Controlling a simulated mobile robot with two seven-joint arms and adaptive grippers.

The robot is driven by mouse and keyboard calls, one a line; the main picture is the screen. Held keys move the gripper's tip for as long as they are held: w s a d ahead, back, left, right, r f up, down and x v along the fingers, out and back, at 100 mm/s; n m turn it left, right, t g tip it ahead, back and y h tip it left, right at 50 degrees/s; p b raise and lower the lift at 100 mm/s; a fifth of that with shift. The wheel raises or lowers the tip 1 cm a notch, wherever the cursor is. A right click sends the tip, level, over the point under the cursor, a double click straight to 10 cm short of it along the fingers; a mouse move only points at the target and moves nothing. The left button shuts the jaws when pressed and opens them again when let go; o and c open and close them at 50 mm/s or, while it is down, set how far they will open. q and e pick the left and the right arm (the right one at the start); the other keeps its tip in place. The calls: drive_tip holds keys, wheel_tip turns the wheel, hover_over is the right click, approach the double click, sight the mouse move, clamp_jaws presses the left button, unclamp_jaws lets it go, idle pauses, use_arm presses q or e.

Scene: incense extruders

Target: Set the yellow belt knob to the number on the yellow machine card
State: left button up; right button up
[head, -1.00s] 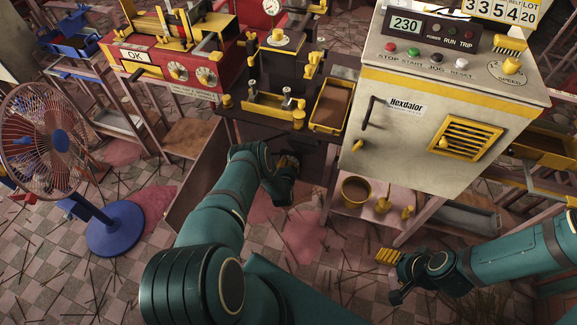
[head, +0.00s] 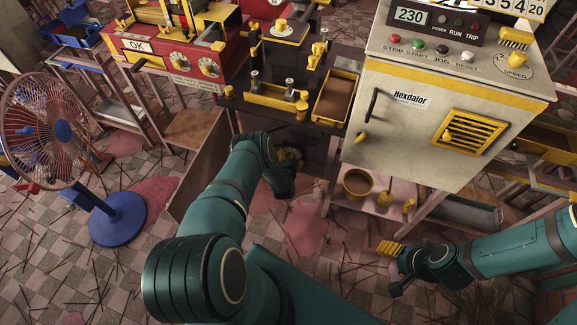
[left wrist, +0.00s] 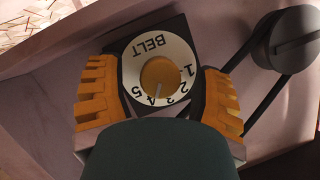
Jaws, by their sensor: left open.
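The yellow belt knob (left wrist: 160,76) sits in the middle of a white dial plate (left wrist: 133,62) marked BELT with numbers 1 to 5, upside down in the left wrist view. Its pointer line faces between 3 and 4, seemingly nearer 4. My left gripper (left wrist: 158,78) is open, its yellow fingers on either side of the dial, apart from the knob. In the head view the left gripper (head: 290,157) is low beside the dark machine's stand, and the knob is hidden. My right gripper (head: 389,248) hangs low at the right; its opening is unclear. I cannot identify the yellow machine card.
A dark pulley and belt (left wrist: 296,40) lie right of the dial. In the head view a cream cabinet (head: 405,130) reads 230, with a cut-off number sign (head: 500,6) above. A fan (head: 60,140) stands left. A shelf holds a yellow pot (head: 357,184).

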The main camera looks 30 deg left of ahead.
use_arm(q)
drive_tip(key=v, duration=1.1)
drive_tip(key=shift+s, duration=0.2)
drive_tip(key=shift+r, duration=0.1)
drive_tip(key=s+d+r+n+g+h, duration=0.1)
drive_tip(key=d+r+n+g+h, duration=0.1)
drive_tip(key=d+r+g+h, duration=0.6)
drive_tip(key=s+d+r+n+g+h, duration=0.1)
drive_tip(key=s+d+r+g, duration=0.2)
drive_tip(key=s+d+r, duration=0.9)
drive_tip(key=s+d, duration=0.3)
drive_tip(key=shift+s+r+h, duration=0.25)
drive_tip(key=shift+r+h, duration=0.05)
drive_tip(key=shift+h, duration=0.1)
drive_tip(key=c, duration=0.3)
drive_tip(key=shift+s, duration=0.1)
drive_tip(key=shift+c, duration=0.2)
